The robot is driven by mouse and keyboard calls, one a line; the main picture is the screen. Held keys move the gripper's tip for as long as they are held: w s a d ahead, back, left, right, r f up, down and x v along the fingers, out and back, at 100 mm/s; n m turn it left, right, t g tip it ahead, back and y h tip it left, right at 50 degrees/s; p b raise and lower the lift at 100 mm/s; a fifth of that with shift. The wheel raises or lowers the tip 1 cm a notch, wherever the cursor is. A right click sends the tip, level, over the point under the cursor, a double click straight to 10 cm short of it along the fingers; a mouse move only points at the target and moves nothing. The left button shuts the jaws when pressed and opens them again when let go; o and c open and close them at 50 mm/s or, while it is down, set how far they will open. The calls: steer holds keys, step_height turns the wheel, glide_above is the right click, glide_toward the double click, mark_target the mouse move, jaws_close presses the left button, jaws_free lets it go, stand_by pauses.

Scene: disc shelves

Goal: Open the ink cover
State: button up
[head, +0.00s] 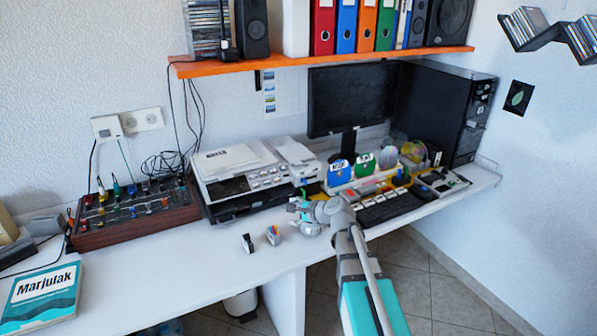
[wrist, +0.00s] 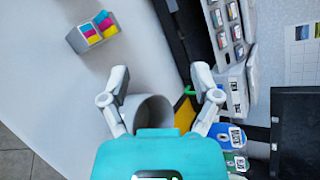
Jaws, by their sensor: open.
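The white printer (head: 238,165) stands on the desk left of the monitor, with a dark front slot and a panel of small buttons. Its panel (wrist: 222,45) shows at the upper right of the wrist view. I cannot clearly tell the ink cover apart from the rest of the printer. My gripper (head: 302,206) is in front of the printer's right end, above the desk. In the wrist view my gripper (wrist: 160,80) has its fingers spread, apart from the printer. A grey rounded object (wrist: 152,108) shows between and beyond the fingers; I cannot tell whether they touch it.
A multicoloured ink cartridge (head: 273,235) and a black one (head: 248,243) stand on the desk left of my gripper. Blue and green labelled holders (head: 340,172) and a keyboard (head: 390,207) are to the right.

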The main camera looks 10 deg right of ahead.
steer(key=w+d+r+m+t+b, duration=0.1)
steer(key=w+d+m+t+b, duration=0.15)
steer(key=w+m, duration=0.3)
steer(key=m+t+h+b, duration=0.2)
steer(key=m+t, duration=0.3)
steer(key=m, duration=0.6)
glide_toward(299, 164)
steer(key=s, duration=0.3)
steer(key=shift+w+d, duration=0.15)
steer(key=shift+d, duration=0.2)
steer(key=x, duration=1.4)
steer(key=shift+d, duration=0.2)
